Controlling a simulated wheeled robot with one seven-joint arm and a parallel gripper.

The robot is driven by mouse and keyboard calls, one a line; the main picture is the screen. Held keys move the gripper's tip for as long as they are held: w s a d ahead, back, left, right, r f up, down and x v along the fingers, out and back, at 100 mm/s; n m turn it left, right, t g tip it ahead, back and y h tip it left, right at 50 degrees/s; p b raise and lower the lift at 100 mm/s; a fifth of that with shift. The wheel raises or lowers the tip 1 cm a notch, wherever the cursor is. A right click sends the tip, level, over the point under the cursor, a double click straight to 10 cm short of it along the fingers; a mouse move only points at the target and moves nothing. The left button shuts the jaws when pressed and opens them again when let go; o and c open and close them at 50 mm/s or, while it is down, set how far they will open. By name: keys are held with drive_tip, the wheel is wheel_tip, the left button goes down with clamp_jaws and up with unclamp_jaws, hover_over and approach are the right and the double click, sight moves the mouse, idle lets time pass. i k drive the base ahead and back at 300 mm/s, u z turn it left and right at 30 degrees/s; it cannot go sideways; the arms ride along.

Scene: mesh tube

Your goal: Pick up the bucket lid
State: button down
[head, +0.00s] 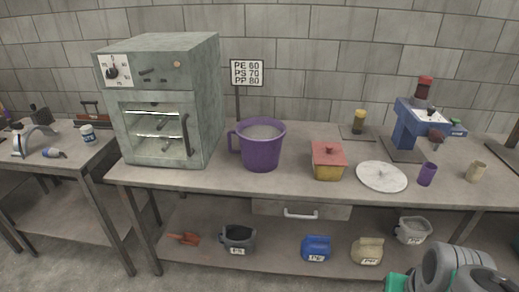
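A round, pale speckled lid (382,177) with a small knob in its middle lies flat on the workbench, right of centre. It looks like the bucket lid. A large purple bucket (262,152) with a handle on its left side stands uncovered to the left of it, with something pale inside. Between them is a yellow box (327,171) with a red knobbed lid (328,152) on top. Grey and green links of my arm show at the bottom right corner, below and apart from the pale lid. My gripper's fingers are not visible.
A purple cup (427,174) and a beige cup (475,171) stand right of the pale lid. A blue press (412,128) is behind it, and a grey oven (160,98) stands at left. A drawer (300,211) and a shelf with several labelled containers are below.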

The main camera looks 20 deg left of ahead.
sight(382, 177)
drive_tip(key=z, duration=0.1)
drive_tip(key=i, duration=1.25)
drive_tip(key=u, duration=0.8)
drive_tip(key=i, duration=0.45)
drive_tip(key=u, duration=0.35)
